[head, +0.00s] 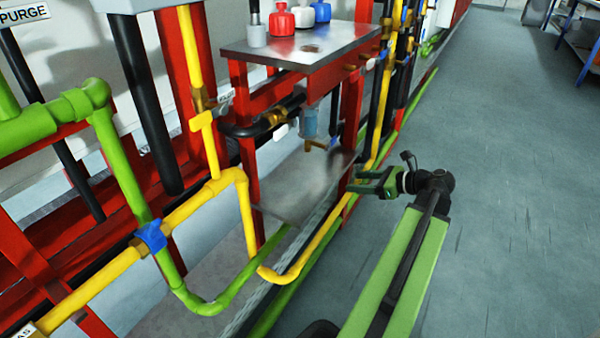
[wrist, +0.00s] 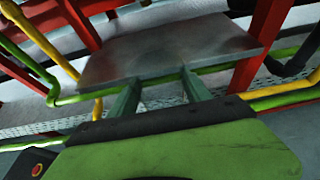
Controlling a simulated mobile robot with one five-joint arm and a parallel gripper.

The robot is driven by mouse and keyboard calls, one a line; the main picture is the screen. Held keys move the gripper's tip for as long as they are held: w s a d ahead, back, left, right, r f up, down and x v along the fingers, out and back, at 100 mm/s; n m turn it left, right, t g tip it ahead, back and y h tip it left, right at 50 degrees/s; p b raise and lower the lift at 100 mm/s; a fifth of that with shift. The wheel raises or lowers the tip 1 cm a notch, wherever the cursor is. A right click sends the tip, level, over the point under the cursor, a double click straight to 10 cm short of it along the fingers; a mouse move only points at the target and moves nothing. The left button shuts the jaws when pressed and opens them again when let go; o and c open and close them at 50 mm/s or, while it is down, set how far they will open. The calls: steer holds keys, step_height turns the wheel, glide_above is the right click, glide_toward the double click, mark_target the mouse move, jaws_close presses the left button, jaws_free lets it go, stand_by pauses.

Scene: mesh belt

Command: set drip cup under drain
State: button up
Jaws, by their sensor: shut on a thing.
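A flat grey metal tray (head: 297,188), the only thing I can take for the drip cup, is low at the stand, below the brass drain tap (head: 318,146) in the picture. Its height below the tap is hard to tell. My gripper (head: 358,180) is at its right side. In the wrist view the tray (wrist: 165,48) spans the top middle, and both fingers of my gripper (wrist: 160,78) end at its near edge. The fingers are shut on it with a gap between them. Their tips and the exact grip are hidden.
A yellow pipe (head: 243,205) and a green pipe (head: 215,303) run low before the stand. The red-legged stand has a metal top (head: 290,52) holding red, white and blue containers. A black pipe (head: 240,131) crosses below the top. Open floor (head: 500,200) lies to the right.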

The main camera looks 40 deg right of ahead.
steer(key=shift+w+a, duration=0.2)
steer(key=shift+w, duration=0.2)
glide_toward(307, 174)
steer(key=w, duration=0.3)
steer(key=w+a, duration=0.1)
steer(key=w, duration=0.1)
steer(key=shift+r, duration=0.3)
steer(key=w, duration=0.2)
steer(key=w+a, duration=0.1)
steer(key=w, duration=0.1)
steer(key=shift+w+a, duration=0.1)
steer(key=shift+w, duration=0.15)
steer(key=shift+s+f+b, duration=0.25)
steer(key=shift+f+b, duration=0.7)
steer(key=shift+f, duration=0.05)
steer(key=shift+r, duration=0.25)
steer(key=shift+f, duration=0.2)
steer(key=o, duration=1.5)
steer(key=shift+r, duration=0.15)
